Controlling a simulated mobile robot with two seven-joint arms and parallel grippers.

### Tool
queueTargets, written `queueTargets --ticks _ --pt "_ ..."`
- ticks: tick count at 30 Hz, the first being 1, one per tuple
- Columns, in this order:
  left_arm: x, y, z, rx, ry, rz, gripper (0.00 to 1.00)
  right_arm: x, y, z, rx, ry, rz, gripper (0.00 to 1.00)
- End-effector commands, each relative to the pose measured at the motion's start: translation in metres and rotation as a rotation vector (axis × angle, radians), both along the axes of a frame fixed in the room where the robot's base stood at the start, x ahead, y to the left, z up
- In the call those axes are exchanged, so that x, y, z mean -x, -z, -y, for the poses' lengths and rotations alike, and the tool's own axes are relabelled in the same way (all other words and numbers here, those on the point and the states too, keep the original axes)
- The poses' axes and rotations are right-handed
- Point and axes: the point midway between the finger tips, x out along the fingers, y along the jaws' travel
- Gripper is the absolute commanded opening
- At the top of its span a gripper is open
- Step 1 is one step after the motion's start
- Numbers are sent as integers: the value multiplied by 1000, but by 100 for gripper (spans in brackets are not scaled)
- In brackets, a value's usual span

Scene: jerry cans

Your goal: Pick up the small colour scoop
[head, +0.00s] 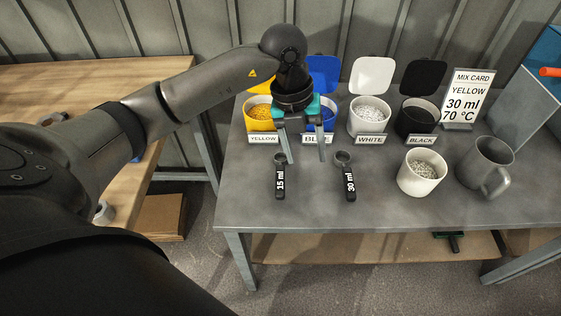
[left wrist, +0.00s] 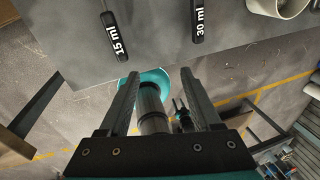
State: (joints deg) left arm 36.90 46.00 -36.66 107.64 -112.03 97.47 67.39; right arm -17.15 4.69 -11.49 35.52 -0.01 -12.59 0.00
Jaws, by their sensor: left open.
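The small colour scoop, marked 15 ml (head: 280,184), lies on the grey table with its round bowl toward the tubs and its black handle toward the front edge. Its handle also shows at the top of the left wrist view (left wrist: 115,38). A larger scoop, marked 30 ml (head: 350,184), lies to its right, and its handle shows in the left wrist view (left wrist: 197,22). My left gripper (head: 306,160) is open and empty, its fingers pointing down between the scoops and the tubs, close to the small scoop's bowl. My right gripper is not in view.
Behind stand open tubs: yellow (head: 260,118), blue (head: 327,119), white (head: 369,118) and black (head: 416,119), with labels in front. A white cup of granules (head: 421,173), a grey mug (head: 484,166) and a mix card (head: 466,98) stand right. The front table strip is clear.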

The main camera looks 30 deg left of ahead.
Motion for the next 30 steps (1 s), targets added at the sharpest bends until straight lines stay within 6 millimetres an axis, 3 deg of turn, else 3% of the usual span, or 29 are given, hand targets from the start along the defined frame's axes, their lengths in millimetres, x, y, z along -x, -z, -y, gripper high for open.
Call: queueTargets --ticks 3,7,21,30 --pt "-1 -5 -38 -147 -67 -27 65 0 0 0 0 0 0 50" --pt "0 -5 -56 -217 -103 -44 65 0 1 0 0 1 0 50" --pt "0 82 -57 -225 -106 -49 65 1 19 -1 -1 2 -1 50" --pt "0 100 -57 -224 -104 -48 65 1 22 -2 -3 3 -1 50"
